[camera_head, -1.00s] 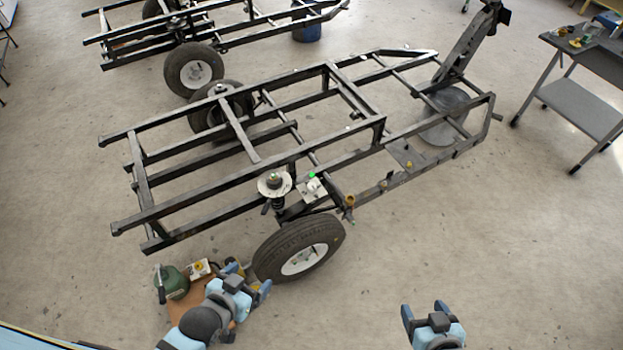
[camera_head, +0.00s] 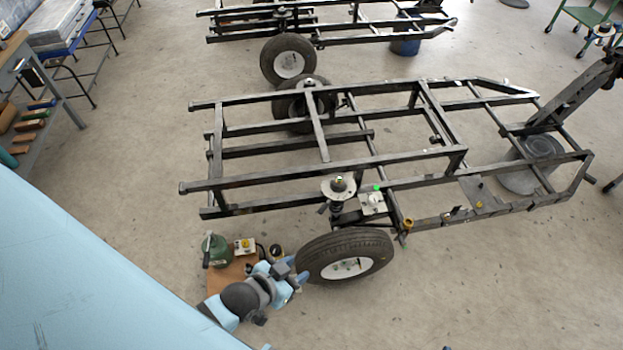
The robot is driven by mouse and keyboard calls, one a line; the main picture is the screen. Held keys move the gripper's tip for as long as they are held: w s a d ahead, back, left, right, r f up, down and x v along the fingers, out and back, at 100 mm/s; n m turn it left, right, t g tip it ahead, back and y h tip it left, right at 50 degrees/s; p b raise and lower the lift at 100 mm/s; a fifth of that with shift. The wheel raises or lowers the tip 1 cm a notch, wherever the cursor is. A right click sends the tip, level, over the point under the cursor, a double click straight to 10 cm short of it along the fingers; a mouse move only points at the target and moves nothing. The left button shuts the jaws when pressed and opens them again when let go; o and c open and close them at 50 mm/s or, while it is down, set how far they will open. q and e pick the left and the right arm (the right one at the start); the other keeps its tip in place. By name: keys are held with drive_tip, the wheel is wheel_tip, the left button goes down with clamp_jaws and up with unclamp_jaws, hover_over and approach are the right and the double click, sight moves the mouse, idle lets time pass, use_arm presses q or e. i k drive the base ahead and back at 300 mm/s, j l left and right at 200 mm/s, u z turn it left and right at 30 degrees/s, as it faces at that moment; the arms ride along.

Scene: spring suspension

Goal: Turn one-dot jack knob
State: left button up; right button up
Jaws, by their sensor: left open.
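A green jack-like bottle unit (camera_head: 216,250) stands on a brown board (camera_head: 230,274) on the floor at lower left. Beside it is a small white box with a yellow knob (camera_head: 245,245). Another dark round part with a light top (camera_head: 276,251) is partly hidden behind my gripper. No dot marks can be made out on any knob. My left gripper (camera_head: 296,273) is open and empty, between these parts and the near wheel (camera_head: 346,257). Whether it touches anything is unclear. Only a dark sliver at the bottom edge may be my right gripper.
A large light-blue surface (camera_head: 80,280) covers lower left. Floor at lower right is clear.

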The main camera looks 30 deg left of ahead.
sight(275, 250)
drive_tip(key=i+l, duration=0.25)
drive_tip(key=l, duration=0.15)
drive_tip(key=i+l, duration=0.2)
drive_tip(key=l, duration=0.2)
drive_tip(key=i+l+u, duration=0.1)
drive_tip(key=u, duration=0.25)
drive_tip(key=l+u, duration=0.25)
drive_tip(key=u, duration=0.15)
drive_tip(key=i+l+u, duration=0.1)
drive_tip(key=u, duration=0.25)
drive_tip(key=l+u, duration=0.1)
drive_tip(key=u, duration=0.65)
